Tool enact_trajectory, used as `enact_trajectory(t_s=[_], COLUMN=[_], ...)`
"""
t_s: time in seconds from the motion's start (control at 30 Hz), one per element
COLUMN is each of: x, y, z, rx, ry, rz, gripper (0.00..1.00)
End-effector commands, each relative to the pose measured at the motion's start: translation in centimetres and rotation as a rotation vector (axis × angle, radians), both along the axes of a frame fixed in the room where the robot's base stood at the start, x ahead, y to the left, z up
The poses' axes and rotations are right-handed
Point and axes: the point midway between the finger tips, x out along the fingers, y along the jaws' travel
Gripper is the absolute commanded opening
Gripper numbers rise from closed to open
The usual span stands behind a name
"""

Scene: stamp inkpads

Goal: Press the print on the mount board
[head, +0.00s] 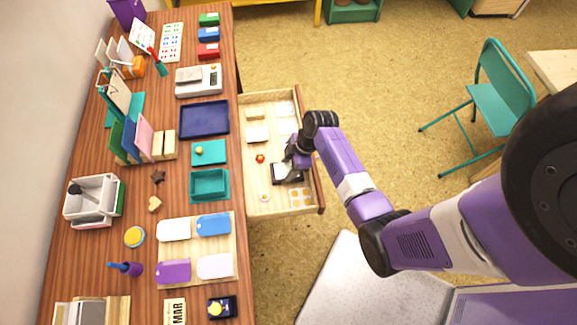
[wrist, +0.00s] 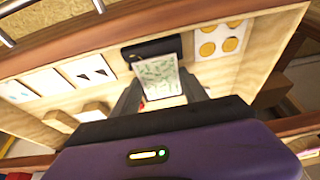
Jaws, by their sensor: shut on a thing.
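My gripper (head: 291,160) is down in the open drawer beside the table. In the wrist view its two fingers (wrist: 160,98) are shut on a pale print (wrist: 158,76) with a green leafy pattern. The print tilts up between the fingertips, and its lower part is partly hidden. A black object (wrist: 150,48) lies right behind the print; whether they touch I cannot tell. In the head view the black and white patch (head: 287,173) below my gripper is partly covered by it. I cannot tell for certain which thing is the mount board.
The drawer (head: 283,208) also holds a card with yellow discs (head: 300,197), a small red thing (head: 260,158) and pale cards (head: 257,134). Its walls surround my gripper. The table (head: 190,130) on the left is crowded with trays, tags and inkpads.

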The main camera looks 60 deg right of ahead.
Motion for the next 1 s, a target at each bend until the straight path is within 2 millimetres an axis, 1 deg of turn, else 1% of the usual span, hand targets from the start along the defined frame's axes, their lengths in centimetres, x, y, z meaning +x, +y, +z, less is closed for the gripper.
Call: enact_trajectory(t_s=[0.2, 0.23, 0.3, 0.37, 0.57, 0.63, 1.0], x=[0.01, 0.01, 0.01, 0.01, 0.00, 0.00, 0.00], y=[-0.01, -0.01, -0.01, -0.01, -0.01, -0.01, -0.01], z=[-0.04, -0.04, -0.04, -0.04, -0.04, -0.04, 0.19], rx=[0.000, 0.000, 0.000, 0.000, 0.000, 0.000, 0.000], ry=[0.000, 0.000, 0.000, 0.000, 0.000, 0.000, 0.000], rz=[0.000, 0.000, 0.000, 0.000, 0.000, 0.000, 0.000], gripper=[0.32, 0.54, 0.67, 0.77, 0.77, 0.71, 0.71])
